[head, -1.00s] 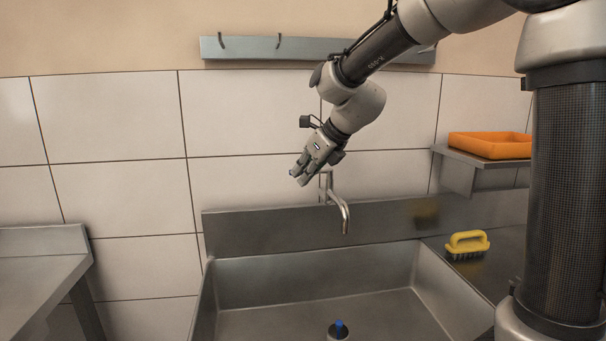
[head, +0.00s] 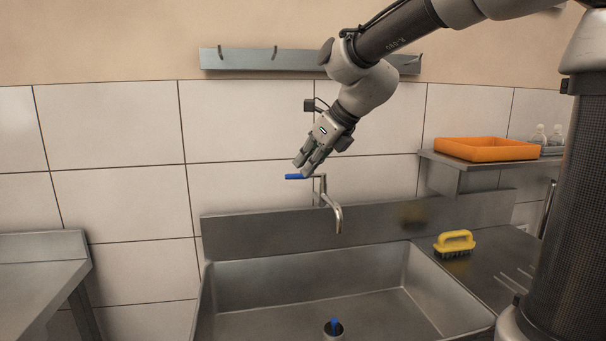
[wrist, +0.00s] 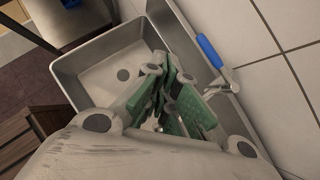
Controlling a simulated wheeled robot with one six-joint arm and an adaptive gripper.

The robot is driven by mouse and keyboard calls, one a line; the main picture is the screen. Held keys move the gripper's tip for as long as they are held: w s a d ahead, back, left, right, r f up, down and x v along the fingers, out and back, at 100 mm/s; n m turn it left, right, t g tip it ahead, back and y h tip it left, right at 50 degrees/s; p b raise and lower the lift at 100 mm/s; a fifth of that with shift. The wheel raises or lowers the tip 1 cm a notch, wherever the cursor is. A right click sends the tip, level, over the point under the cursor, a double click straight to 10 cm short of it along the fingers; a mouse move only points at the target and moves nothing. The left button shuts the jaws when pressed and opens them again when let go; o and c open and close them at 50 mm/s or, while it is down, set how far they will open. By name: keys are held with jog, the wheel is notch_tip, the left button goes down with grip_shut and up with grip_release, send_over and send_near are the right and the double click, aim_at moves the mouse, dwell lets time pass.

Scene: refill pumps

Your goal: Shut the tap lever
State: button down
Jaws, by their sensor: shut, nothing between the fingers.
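The tap (head: 323,193) stands at the back of the sink, its spout curving down over the basin. Its blue lever (head: 298,176) sticks out to the left from the top of the tap, roughly level. In the wrist view the blue lever (wrist: 210,50) shows beside my fingers, along the tiled wall. My gripper (head: 303,165) is shut and empty, with its fingertips just above the lever in the head view. I cannot tell whether they touch it. In the wrist view my green-padded fingers (wrist: 172,98) hide part of the tap.
The steel sink (head: 250,322) has a blue-topped piece (head: 334,328) at its front. A yellow brush (head: 455,243) lies on the right drainboard. An orange tray (head: 487,149) and clear bottles (head: 547,135) stand on a shelf at right. A hook rail (head: 240,59) hangs above on the wall.

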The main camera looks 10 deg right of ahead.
aim_at(302, 178)
jog(key=d+m+h, duration=0.1)
jog(key=d+m, duration=0.2)
jog(key=d, duration=0.7)
jog(key=s+d+f+m+y, duration=0.1)
jog(key=s+d+f+m, duration=0.4)
jog(key=f, duration=0.4)
jog(key=a+r+m+t+y, duration=0.1)
jog(key=a+m+y, duration=0.1)
jog(key=m, duration=0.1)
jog(key=w+a+r+m+t+y, duration=0.1)
jog(key=a+r+m+t+y, duration=0.1)
jog(key=m, duration=0.2)
jog(key=w+a+r+m+t+y, duration=0.1)
jog(key=a+r+m+t+y, duration=0.1)
jog(key=m+y, duration=0.1)
jog(key=shift+a, duration=0.35)
jog(key=shift+w+a+r, duration=0.1)
jog(key=shift+w+a, duration=0.1)
jog(key=shift+a, duration=0.15)
jog(key=x, duration=0.4)
jog(key=w+d+x, duration=0.1)
jog(key=x, duration=0.3)
jog(key=w+d+x, duration=0.1)
jog(key=x, duration=0.3)
jog(key=shift+w+f, duration=0.1)
jog(key=shift+f, duration=0.2)
